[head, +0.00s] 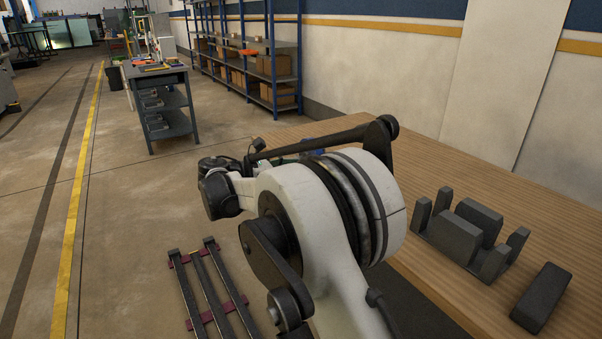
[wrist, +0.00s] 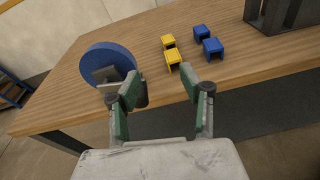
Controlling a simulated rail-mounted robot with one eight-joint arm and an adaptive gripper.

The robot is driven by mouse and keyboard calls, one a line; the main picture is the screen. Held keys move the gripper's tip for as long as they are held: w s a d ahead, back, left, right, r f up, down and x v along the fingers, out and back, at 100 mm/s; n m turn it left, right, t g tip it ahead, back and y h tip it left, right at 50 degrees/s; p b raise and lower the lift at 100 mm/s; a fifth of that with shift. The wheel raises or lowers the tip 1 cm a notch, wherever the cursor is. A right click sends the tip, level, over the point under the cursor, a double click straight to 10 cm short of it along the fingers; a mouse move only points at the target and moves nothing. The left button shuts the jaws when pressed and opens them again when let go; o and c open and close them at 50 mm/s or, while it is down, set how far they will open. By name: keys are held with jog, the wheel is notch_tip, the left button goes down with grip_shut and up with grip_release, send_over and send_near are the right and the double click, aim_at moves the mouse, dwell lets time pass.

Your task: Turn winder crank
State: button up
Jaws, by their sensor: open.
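In the wrist view a round blue disc (wrist: 96,58), which looks like the winder wheel, stands at the left of the table near its front edge. A grey flat piece (wrist: 106,76) lies across its face. A dark upright part beside my left finger may be the crank handle; the finger partly hides it. My gripper (wrist: 160,84) is open, with green finger pads. Its left finger overlaps the disc's lower right in the picture; I cannot tell if they touch. Nothing shows between the fingers. In the head view my arm hides the gripper and most of the winder.
The wooden table (head: 440,165) carries a dark slotted fixture (head: 465,236) and a loose dark block (head: 541,297) at the right. Yellow blocks (wrist: 171,52) and blue blocks (wrist: 207,40) sit right of the disc. A workbench (head: 155,92) and shelves (head: 285,68) stand farther off.

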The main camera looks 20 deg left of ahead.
jog(key=s+a+f+n+t+h, duration=0.1)
jog(key=s+a+f+n+t, duration=0.25)
jog(key=a, duration=0.65)
jog(key=shift+m+g, duration=0.45)
jog(key=shift+g, duration=0.3)
jog(key=b+x, duration=0.1)
jog(key=x, duration=0.3)
jog(key=f+x, duration=0.1)
jog(key=x, duration=0.3)
jog(key=b+x, duration=0.1)
jog(key=x, duration=0.4)
jog(key=shift+s+d+f+b, duration=0.2)
jog(key=shift+d+f+b, duration=0.1)
jog(key=shift+d+f, duration=0.05)
grip_shut()
